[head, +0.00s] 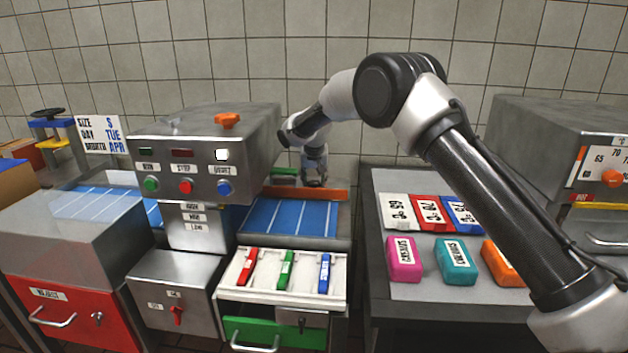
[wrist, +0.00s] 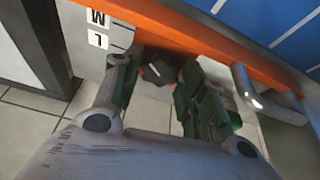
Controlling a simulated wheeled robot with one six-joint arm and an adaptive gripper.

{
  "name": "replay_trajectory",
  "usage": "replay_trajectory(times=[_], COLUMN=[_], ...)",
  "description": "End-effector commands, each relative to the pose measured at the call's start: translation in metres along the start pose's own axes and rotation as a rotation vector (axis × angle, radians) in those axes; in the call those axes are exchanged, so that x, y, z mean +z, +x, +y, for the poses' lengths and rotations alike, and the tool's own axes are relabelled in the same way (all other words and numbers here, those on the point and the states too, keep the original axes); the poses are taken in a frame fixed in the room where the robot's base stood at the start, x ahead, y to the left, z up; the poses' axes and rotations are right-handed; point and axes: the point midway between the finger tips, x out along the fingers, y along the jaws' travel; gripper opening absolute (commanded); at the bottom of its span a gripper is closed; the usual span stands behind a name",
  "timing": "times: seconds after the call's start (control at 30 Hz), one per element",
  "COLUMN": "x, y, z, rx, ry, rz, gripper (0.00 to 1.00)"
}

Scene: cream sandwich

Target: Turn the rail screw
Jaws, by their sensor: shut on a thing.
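The orange rail (head: 325,194) runs along the far edge of the blue conveyor belt (head: 290,217). It crosses the wrist view (wrist: 215,50) diagonally. My gripper (head: 315,180) is at the far side of the rail in the head view, where its fingers are small and hard to make out. In the wrist view my gripper (wrist: 160,76) has its two dark fingers on either side of a dark knob, the rail screw (wrist: 160,69), just beside the rail. The fingers are shut on it. The screw's lower part is hidden between the fingers.
A scale plate with the letters W and L (wrist: 97,28) is beside the screw. A metal handle (wrist: 262,98) is close to the right finger. The steel control box (head: 200,155) stands left of my gripper. A table with coloured blocks (head: 405,258) is at right.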

Motion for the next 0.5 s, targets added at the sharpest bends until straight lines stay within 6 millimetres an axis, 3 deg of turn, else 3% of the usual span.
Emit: replay_trajectory(times=[0.03,0.07,0.17,0.5], x=[-0.0004,-0.0004,-0.0004,-0.0004], y=[-0.0004,-0.0004,-0.0003,-0.0015], z=[-0.0005,-0.0005,-0.0004,-0.0003], rx=[-0.001,-0.001,0.000,0.000], ry=[0.000,0.000,0.000,0.001], rz=[0.001,0.001,0.001,0.001], gripper=[0.18,0.43,0.62,0.63])
